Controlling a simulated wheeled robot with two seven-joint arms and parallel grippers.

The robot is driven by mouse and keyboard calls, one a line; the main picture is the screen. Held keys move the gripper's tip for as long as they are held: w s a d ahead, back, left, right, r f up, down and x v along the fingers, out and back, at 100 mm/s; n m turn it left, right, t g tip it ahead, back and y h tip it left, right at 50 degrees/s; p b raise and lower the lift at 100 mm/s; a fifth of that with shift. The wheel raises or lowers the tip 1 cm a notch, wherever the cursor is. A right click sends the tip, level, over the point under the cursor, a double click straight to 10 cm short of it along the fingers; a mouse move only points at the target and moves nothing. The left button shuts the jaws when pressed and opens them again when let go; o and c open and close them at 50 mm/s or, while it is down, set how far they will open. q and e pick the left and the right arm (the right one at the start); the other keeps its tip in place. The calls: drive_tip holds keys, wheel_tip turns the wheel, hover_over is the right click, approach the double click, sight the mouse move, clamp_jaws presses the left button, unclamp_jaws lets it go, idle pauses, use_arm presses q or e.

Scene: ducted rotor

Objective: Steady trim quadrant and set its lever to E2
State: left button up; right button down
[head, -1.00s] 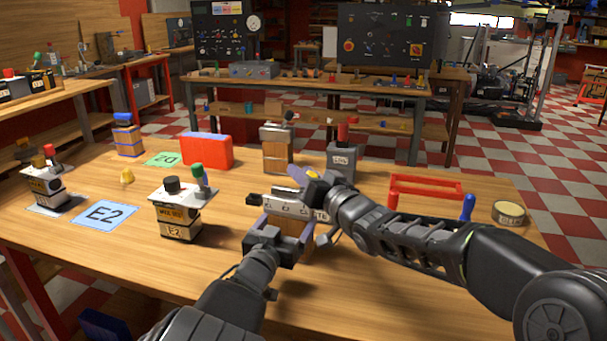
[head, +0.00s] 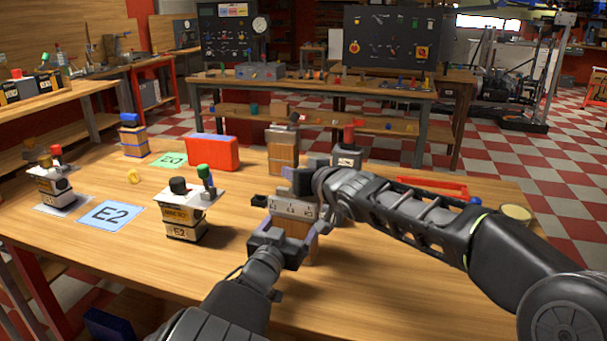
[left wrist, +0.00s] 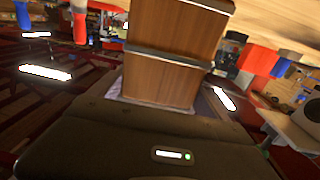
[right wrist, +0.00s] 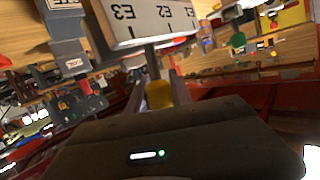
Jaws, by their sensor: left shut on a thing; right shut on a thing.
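The trim quadrant is a wooden block (head: 312,246) with a pale scale plate (head: 292,208) on top, near the table's front middle. My left gripper (head: 284,240) is shut on its wooden body, which fills the left wrist view (left wrist: 165,75). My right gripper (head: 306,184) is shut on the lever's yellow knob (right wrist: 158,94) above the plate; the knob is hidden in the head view. In the right wrist view the plate (right wrist: 150,22) reads E3, E2, E1 upside down. The lever's shaft appears between the E3 and E2 marks; its exact setting is unclear.
A similar unit marked E2 (head: 185,228) with a green knob stands just left. A blue E2 card (head: 110,214), a red box (head: 211,153), another wooden block unit (head: 283,150) and a red frame (head: 432,186) lie around. The table's front left is clear.

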drive_tip(key=shift+w+a+f+n+g+h, duration=0.1)
drive_tip(key=shift+w+a+n+g+h, duration=0.2)
drive_tip(key=shift+a+n+g+h, duration=0.3)
drive_tip(key=shift+a, duration=0.1)
drive_tip(key=c, duration=1.1)
unclamp_jaws()
drive_tip(key=shift+c, duration=0.2)
drive_tip(key=v, duration=1.2)
drive_tip(key=shift+f, duration=0.1)
